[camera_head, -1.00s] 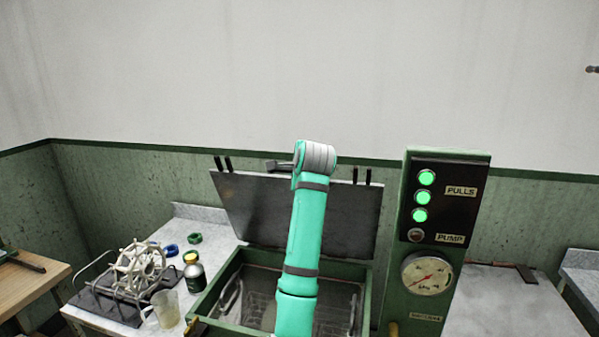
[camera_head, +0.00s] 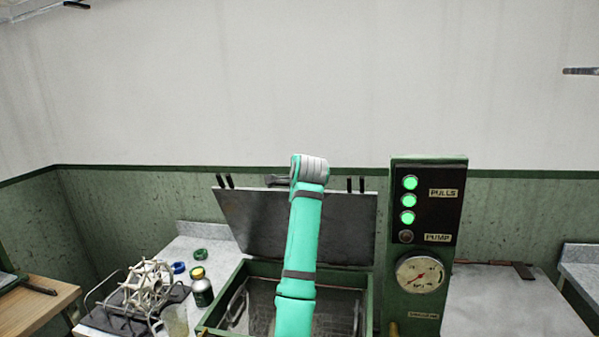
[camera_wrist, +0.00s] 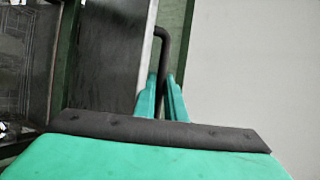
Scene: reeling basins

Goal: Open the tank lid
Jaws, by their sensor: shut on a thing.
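The tank lid (camera_head: 257,224) is a dark grey metal plate. It stands raised, tilted up at the back of the open green tank (camera_head: 236,279), whose inside shows below it. In the wrist view the lid (camera_wrist: 105,58) runs along the left of a dark bar handle (camera_wrist: 164,42). My gripper's teal fingers (camera_wrist: 163,97) are shut on this handle near the lid's edge. In the head view my teal arm crosses in front of the tank and lid, and the fingers are not clearly seen there.
A green control panel (camera_head: 398,268) with several green lamps and a gauge stands right of the tank. A white reel (camera_head: 150,284), a jar (camera_head: 202,292) and a clear beaker (camera_head: 176,320) stand on the left bench.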

